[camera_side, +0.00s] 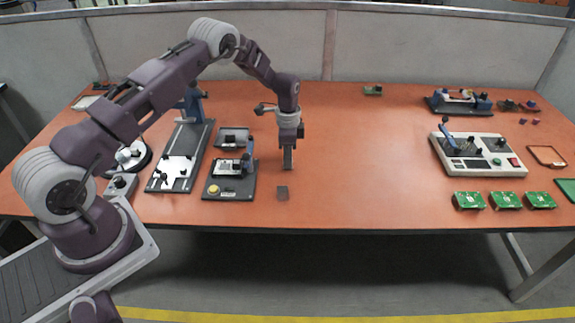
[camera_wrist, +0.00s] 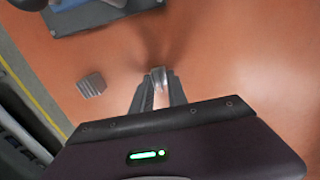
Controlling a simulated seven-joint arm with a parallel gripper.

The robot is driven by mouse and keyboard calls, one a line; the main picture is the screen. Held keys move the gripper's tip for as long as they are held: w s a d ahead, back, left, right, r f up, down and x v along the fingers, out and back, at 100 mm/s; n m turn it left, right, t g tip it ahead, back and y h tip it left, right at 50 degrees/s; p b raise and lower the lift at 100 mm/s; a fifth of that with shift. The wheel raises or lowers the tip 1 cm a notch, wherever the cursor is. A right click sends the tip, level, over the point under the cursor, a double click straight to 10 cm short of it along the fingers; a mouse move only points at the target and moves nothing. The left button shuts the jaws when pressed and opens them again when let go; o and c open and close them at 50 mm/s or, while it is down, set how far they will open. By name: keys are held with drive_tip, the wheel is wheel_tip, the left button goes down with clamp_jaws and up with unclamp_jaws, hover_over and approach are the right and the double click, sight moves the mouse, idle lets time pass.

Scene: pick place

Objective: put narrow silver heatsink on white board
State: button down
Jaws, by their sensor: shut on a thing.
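My gripper (camera_side: 288,163) points straight down over the middle-left of the table, its fingertips close to the tabletop. In the wrist view the gripper (camera_wrist: 158,78) is closed around a small, narrow, pale silver piece, which appears to be the narrow silver heatsink (camera_wrist: 160,88); the fingers hide most of it. A flat white board (camera_side: 173,172) with several black knobs lies on a long dark fixture to the left of my gripper. It is apart from the gripper.
A grey ribbed block (camera_side: 282,193) lies just in front of my gripper, and also shows in the wrist view (camera_wrist: 91,85). A dark fixture with a yellow button (camera_side: 213,188) stands to the left. Green circuit boards (camera_side: 505,200) lie at right. The table centre is clear.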

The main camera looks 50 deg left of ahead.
drive_tip(key=shift+r, duration=2.7)
wheel_tip(320, 180, up, 11)
drive_tip(key=s+a, duration=1.2)
drive_tip(key=s, duration=0.3)
drive_tip(key=shift+d+f, duration=0.2)
drive_tip(key=shift+f, duration=6)
drive_tip(key=shift+s+f, duration=0.1)
drive_tip(key=shift+f, duration=0.25)
